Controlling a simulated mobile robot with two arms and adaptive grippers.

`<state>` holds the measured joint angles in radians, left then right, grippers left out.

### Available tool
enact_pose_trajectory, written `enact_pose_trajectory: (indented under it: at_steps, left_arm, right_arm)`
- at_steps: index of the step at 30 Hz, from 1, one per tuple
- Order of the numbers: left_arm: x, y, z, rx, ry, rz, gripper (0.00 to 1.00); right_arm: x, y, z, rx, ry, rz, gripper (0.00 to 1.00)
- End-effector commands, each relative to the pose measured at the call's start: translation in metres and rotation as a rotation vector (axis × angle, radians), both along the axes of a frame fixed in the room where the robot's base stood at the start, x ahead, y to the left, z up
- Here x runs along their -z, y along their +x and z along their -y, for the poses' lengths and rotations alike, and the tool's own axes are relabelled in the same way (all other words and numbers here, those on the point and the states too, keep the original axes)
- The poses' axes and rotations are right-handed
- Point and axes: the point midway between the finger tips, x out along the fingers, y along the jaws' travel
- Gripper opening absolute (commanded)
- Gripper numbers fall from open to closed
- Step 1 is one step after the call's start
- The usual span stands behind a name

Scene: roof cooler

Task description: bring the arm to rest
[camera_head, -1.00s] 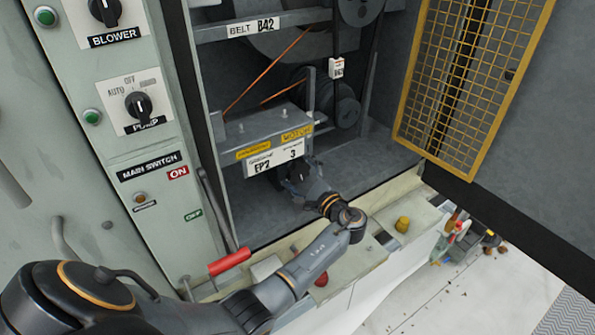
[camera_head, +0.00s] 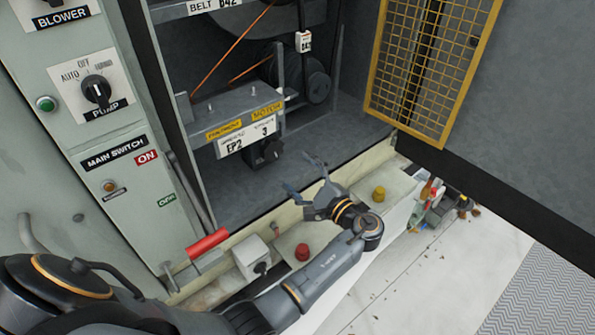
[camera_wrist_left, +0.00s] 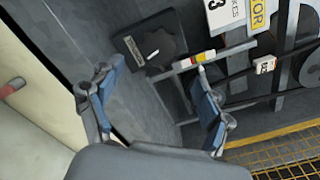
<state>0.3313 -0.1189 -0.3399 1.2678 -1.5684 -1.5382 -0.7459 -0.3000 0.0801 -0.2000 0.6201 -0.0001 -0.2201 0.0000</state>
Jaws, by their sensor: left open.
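My left arm reaches in from the lower left in the head view. My left gripper (camera_head: 304,178) is open and empty, over the front sill of the cabinet. In the left wrist view its two fingers (camera_wrist_left: 155,100) stand wide apart with nothing between them. Beyond them is a black box with a rotary knob (camera_wrist_left: 150,45), which also shows in the head view (camera_head: 264,153) under the EP2 plate. The fingers look apart from it. My right gripper does not show.
A panel with a pump knob (camera_head: 96,90) and a red-handled lever (camera_head: 208,243) stand at the left. The sill (camera_head: 228,287) carries a grey box (camera_head: 252,258), a red button (camera_head: 302,252) and a yellow button (camera_head: 379,194). A yellow mesh guard (camera_head: 430,60) and dark door (camera_head: 510,130) are at the right.

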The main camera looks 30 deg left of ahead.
Motion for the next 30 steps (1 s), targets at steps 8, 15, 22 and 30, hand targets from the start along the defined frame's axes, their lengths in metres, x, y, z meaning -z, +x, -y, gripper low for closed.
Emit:
enact_pose_trajectory:
  at_steps: [8,15,22,30]
  left_arm:
    - [0.001,0.000,-0.001,0.000,-0.004,0.000,0.79]
    - [0.062,-0.051,-0.023,-0.052,-0.306,0.053,0.79]
    - [0.139,-0.154,-0.024,-0.194,-0.892,0.200,0.79]
    - [0.146,-0.231,0.012,-0.331,-1.344,0.301,0.79]
  right_arm:
    - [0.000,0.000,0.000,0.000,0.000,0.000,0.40]
    - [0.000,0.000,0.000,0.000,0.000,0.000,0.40]
    - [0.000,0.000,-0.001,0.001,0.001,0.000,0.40]
    - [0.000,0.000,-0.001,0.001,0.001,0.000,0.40]
